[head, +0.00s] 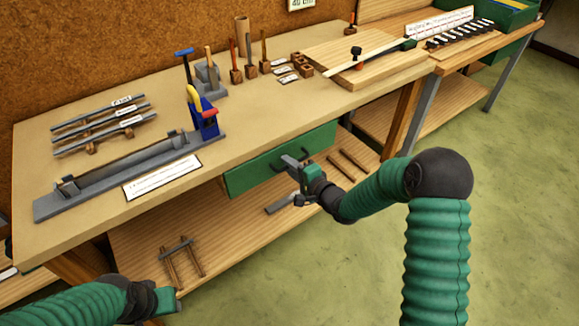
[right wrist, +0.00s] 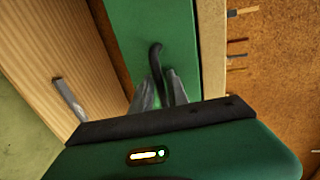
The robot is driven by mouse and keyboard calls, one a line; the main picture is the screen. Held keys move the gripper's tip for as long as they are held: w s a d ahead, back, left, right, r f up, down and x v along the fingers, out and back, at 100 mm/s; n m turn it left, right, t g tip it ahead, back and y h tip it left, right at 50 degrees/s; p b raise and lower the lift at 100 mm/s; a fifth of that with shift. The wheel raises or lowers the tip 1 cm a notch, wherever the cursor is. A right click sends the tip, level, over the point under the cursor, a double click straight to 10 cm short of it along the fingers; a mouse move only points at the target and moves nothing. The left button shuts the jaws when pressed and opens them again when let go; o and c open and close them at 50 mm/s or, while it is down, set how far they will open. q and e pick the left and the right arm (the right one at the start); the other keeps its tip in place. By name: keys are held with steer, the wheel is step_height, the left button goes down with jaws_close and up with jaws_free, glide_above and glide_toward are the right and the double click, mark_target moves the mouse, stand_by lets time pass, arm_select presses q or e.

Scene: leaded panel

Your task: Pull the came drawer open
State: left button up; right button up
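The came drawer (head: 245,175) is a green-fronted drawer under the front edge of the workbench. Its front looks about flush with the bench edge. Its dark bar handle (head: 306,153) also shows in the right wrist view (right wrist: 155,54), where it runs down between my finger tips. My right gripper (head: 291,161) is at the handle, with its grey fingers close together on either side of the bar. In the right wrist view the fingers (right wrist: 161,85) hide part of the handle. My left gripper (head: 172,300) is low at the bottom left, away from the drawer; its fingers are not clear.
The workbench top (head: 240,130) carries a long grey tray fixture (head: 125,165), lead strips, and upright tools. A wooden lower shelf (head: 235,230) lies below the drawer with loose rods on it. The green floor (head: 520,150) to the right is clear.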

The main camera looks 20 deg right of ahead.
steer(key=shift+d, duration=0.1)
jaws_close()
steer(key=shift+s+f, duration=0.15)
stand_by(1.1)
